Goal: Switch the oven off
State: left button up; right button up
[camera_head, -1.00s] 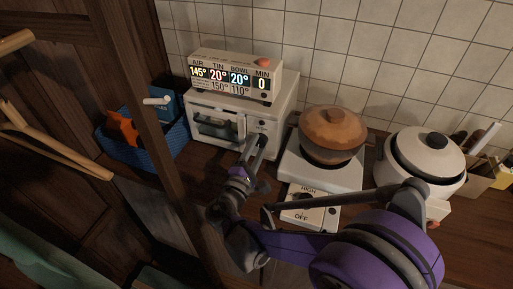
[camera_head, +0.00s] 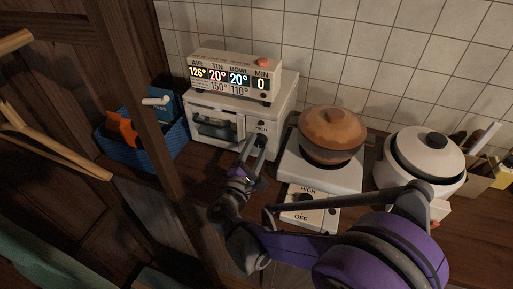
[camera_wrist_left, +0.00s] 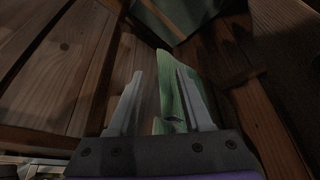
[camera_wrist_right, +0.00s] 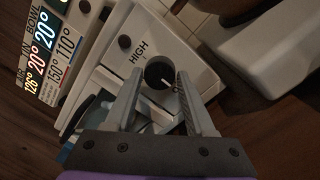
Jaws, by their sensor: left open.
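The oven (camera_head: 285,107) is a small white box at the back of the counter. It carries a display (camera_head: 232,78) reading AIR 126°, TIN 20°, BOWL 20°, MIN 0. In the right wrist view, its dark round knob (camera_wrist_right: 158,71) sits beside the word HIGH. The knob's white mark points toward the lower right, where a label is partly hidden by a finger. My right gripper (camera_head: 259,141) is open and empty before the knob. Its fingertips (camera_wrist_right: 158,76) lie either side of the knob in view; contact is unclear. My left gripper (camera_wrist_left: 158,72) is open and empty, away from the oven.
A white hotplate (camera_head: 327,179) with HIGH and OFF marks bears a brown lidded pot (camera_head: 331,137), right of the oven. A white lidded cooker (camera_head: 425,165) stands further right. A blue basket (camera_head: 147,152) is left, behind a wooden post (camera_head: 150,130). Green cloth (camera_wrist_left: 168,80) shows below my left gripper.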

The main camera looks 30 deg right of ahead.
jog(key=o, duration=0.3)
jog(key=v, duration=1)
jog(key=shift+s+a, duration=0.25)
jog(key=shift+a, duration=0.1)
jog(key=shift+s, duration=0.1)
